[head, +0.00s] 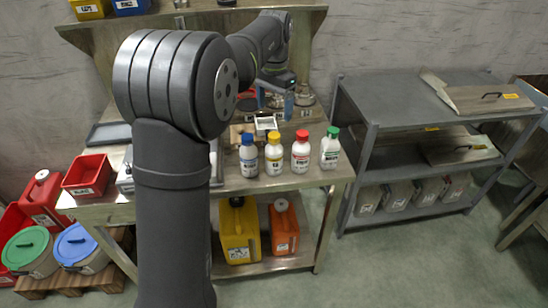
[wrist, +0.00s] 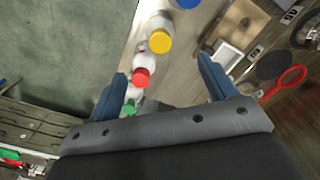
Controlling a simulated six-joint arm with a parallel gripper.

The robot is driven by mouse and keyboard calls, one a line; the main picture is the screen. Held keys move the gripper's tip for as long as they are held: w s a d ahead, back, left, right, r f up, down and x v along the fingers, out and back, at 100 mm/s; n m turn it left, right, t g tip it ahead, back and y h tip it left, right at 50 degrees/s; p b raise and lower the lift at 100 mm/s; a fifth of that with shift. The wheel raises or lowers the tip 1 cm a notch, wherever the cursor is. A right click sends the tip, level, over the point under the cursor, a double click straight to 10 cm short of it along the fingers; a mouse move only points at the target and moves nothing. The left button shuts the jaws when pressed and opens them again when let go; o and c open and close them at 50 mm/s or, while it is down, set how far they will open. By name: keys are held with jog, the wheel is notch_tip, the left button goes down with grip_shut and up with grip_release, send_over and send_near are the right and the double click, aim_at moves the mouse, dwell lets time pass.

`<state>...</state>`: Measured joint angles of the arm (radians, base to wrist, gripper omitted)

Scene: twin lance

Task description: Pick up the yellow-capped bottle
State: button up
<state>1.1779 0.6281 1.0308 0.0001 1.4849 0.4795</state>
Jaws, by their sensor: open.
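The yellow-capped bottle (head: 274,155) is white and stands upright on the workbench. It is in a row between the blue-capped bottle (head: 249,156) on its left and the red-capped bottle (head: 300,152) on its right. A green-capped bottle (head: 330,149) stands at the right end. In the wrist view the yellow cap (wrist: 160,41) shows from above, ahead of and between my fingers. My gripper (wrist: 160,85) is open, with blue fingers and nothing held. In the head view my gripper (head: 274,100) hangs over the bench behind the row, apart from the bottles.
A small white tray (head: 265,124) lies behind the bottles. Round dishes (head: 305,98) sit at the bench's back right. A red bin (head: 87,175) stands at the left end. The row stands near the bench's front edge. A grey shelf rack (head: 400,150) is at right.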

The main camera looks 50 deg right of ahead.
aim_at(275, 146)
notch_tip(275, 146, down, 15)
jog(key=c, duration=1.3)
jog(key=shift+o, duration=0.2)
jog(key=shift+d+r, duration=0.1)
